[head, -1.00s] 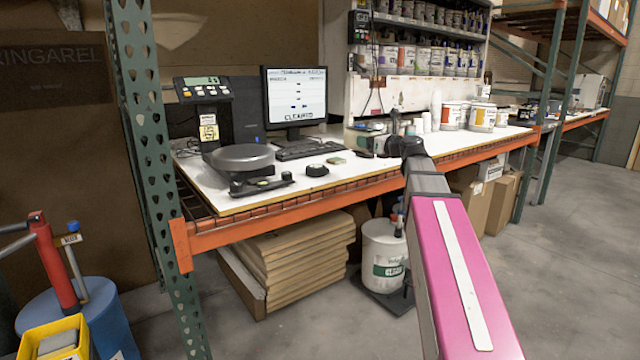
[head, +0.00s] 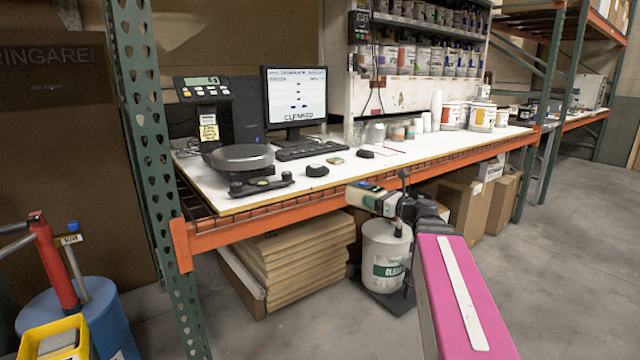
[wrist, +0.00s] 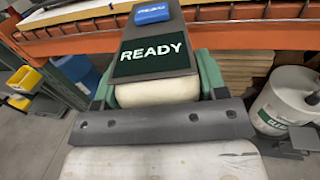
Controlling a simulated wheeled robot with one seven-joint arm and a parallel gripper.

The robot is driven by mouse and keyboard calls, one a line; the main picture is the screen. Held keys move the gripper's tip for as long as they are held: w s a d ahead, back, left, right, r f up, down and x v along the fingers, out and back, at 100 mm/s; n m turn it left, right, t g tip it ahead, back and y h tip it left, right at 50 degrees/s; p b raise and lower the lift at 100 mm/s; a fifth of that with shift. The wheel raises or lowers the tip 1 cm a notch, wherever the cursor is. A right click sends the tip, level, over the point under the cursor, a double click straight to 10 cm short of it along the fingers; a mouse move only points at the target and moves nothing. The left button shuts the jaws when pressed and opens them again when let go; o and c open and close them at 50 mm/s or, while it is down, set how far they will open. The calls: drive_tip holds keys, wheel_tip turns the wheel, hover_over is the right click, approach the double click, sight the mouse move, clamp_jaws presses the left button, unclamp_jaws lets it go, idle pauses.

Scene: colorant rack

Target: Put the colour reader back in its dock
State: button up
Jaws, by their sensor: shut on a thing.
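The colour reader (head: 373,199) is a pale handheld device with a dark screen and a blue part at its far end. In the wrist view the reader (wrist: 152,58) fills the middle, and its screen says READY. My gripper (head: 402,207) is shut on it and holds it in the air, in front of the bench's orange front beam and below the bench top. A low black holder (head: 260,186) lies near the bench's front edge, before the round scale. It may be the dock, but I cannot tell for sure. The fingertips are largely hidden by the reader and wrist.
The bench top (head: 400,158) holds a scale (head: 240,157), keyboard (head: 310,148), monitor (head: 295,97), two black pucks and paint cans. The orange beam (head: 300,212) edges it. Below stand stacked boards (head: 290,255) and a white bucket (head: 384,250). A green upright (head: 150,150) stands at left.

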drive_tip(key=s+f, duration=0.3)
drive_tip(key=f, duration=0.3)
drive_tip(key=s+f+n+g+y, duration=0.1)
drive_tip(key=s+f, duration=0.2)
drive_tip(key=f, duration=0.3)
drive_tip(key=shift+s+d+f+g, duration=0.25)
drive_tip(key=shift+d+f+g, duration=0.1)
drive_tip(key=shift+d, duration=0.1)
